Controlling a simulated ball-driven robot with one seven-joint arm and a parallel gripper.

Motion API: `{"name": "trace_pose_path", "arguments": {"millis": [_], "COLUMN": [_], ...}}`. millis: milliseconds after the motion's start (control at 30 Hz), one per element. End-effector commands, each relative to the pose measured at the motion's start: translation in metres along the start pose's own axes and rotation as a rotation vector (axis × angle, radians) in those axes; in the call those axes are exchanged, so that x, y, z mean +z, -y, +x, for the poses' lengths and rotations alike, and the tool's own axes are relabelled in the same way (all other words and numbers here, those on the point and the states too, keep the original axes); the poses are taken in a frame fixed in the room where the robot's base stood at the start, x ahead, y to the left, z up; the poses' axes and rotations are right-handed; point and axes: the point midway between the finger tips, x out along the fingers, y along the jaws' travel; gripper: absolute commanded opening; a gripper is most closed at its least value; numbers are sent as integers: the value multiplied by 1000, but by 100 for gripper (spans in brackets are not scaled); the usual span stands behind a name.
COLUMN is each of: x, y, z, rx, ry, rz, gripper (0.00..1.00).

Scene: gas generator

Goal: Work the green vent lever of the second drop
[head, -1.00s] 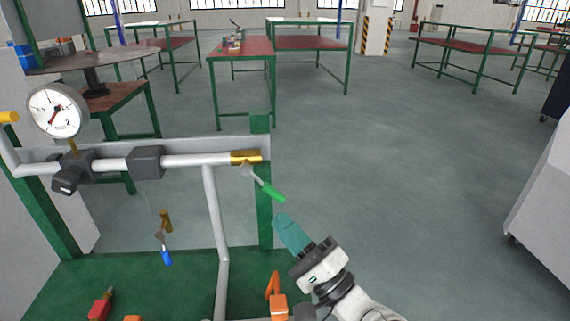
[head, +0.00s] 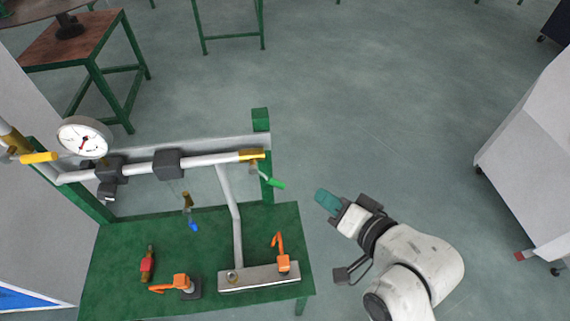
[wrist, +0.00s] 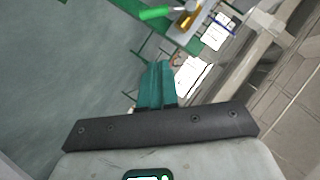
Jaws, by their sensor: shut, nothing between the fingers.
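The green vent lever (head: 275,183) hangs on a thin metal stem from the brass valve (head: 252,154) at the right end of the horizontal pipe. It slopes down to the right. My gripper (head: 322,197), with teal fingers, is to the right of the lever and apart from it. The fingers are shut and empty. In the wrist view the fingers (wrist: 157,80) are pressed together, and the green lever handle (wrist: 155,13) and brass valve (wrist: 190,15) show at the top edge.
The white pipe (head: 210,159) carries a round gauge (head: 84,137) and a yellow handle (head: 38,157). A blue-handled lever (head: 193,226) hangs below. Orange-handled valves (head: 284,262) stand on the green bench (head: 120,240). A grey cabinet (head: 525,170) stands right, with open floor between.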

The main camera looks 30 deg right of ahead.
Motion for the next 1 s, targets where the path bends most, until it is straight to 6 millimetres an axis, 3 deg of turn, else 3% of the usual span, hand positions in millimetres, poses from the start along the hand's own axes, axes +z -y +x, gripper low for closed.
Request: {"name": "trace_pose_path", "arguments": {"millis": [133,267,667,1000], "x": [-2,-2,-3,24], "y": [0,0,-1,-3], "z": [2,19,96,123], "rx": [17,15,15,15], "ry": [-3,-3,-2,-2], "rz": [-9,-9,-9,-9], "gripper": [0,0,0,0]}}
